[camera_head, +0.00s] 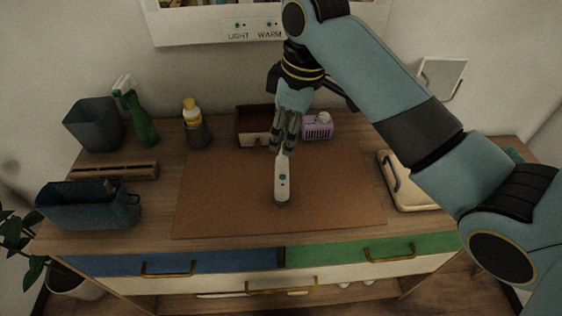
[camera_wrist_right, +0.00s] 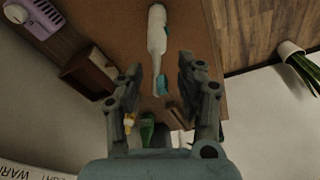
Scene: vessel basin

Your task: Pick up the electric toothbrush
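The electric toothbrush (camera_head: 282,181) is white with a blue-green button and a darker base end. It is over the brown mat (camera_head: 220,200), just in front of my right gripper (camera_head: 284,143). In the right wrist view the white toothbrush (camera_wrist_right: 157,30) extends beyond the fingertips, with a teal part near the gap. My right gripper also shows there (camera_wrist_right: 160,62), with its two fingers spread apart and no finger visibly closed on the toothbrush. The fingers partly hide its far end in the head view. My left gripper is not in view.
A brown box (camera_head: 254,125) and a purple item (camera_head: 318,126) stand behind the mat. A green spray bottle (camera_head: 142,123), yellow-capped bottle (camera_head: 191,110), grey bin (camera_head: 94,123) and blue caddy (camera_head: 88,207) are left. A beige tray (camera_head: 410,194) lies right. The mat's front is clear.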

